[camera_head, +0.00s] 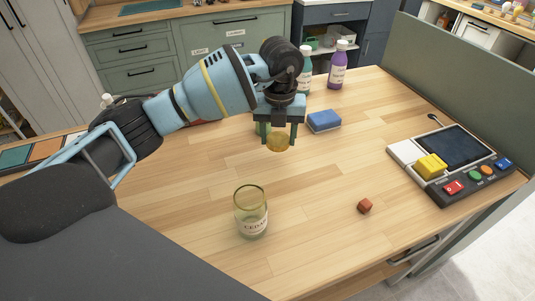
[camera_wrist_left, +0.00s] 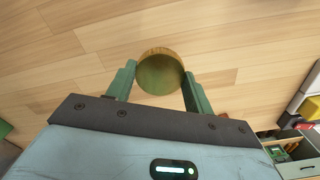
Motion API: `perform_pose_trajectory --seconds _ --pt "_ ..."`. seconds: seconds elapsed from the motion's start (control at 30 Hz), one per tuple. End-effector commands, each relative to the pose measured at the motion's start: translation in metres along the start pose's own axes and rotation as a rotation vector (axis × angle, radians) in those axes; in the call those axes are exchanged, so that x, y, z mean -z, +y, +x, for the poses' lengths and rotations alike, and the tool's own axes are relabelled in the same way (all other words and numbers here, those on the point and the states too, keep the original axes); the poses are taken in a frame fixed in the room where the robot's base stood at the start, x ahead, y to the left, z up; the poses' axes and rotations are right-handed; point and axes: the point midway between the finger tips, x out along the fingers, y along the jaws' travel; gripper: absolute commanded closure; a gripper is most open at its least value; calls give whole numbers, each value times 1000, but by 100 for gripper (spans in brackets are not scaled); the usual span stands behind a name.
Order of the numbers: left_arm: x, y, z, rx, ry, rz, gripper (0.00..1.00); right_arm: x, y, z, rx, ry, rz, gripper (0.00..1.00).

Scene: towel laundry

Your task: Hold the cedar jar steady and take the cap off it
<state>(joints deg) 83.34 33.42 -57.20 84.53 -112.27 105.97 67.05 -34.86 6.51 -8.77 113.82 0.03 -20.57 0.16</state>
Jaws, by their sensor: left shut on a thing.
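The cedar jar (camera_head: 251,213) is a clear glass with a label. It stands upright and uncapped on the wooden table, toward the front. Its round golden-brown cap (camera_head: 279,142) is apart from the jar, held in my left gripper (camera_head: 278,132) above the table, farther back. In the left wrist view the cap (camera_wrist_left: 160,73) sits between the two green fingers of my left gripper (camera_wrist_left: 159,84), which is shut on it. My right gripper is not in view, and nothing is seen holding the jar.
A blue sponge (camera_head: 324,121) lies behind and to the right of the gripper. A purple bottle (camera_head: 338,69) and a green bottle (camera_head: 305,72) stand at the back. A button console (camera_head: 456,150) sits at the right. The middle is clear.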

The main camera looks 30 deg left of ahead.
Motion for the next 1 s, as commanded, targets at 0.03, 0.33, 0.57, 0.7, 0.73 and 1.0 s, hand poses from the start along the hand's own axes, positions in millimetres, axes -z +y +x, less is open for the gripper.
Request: perform_pose_trajectory --seconds 0.03,0.33,0.57,0.7,0.73,1.0 --pt "0 0 9 -2 2 0 75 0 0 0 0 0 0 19" --pt "0 0 25 0 -1 1 75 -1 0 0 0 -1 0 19" --pt "0 0 44 -2 1 0 75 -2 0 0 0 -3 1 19" --pt "0 0 61 -1 1 0 75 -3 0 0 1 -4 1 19" --pt "0 0 62 -1 0 1 75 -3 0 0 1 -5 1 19" --pt "0 0 63 0 -1 1 75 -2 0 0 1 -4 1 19"
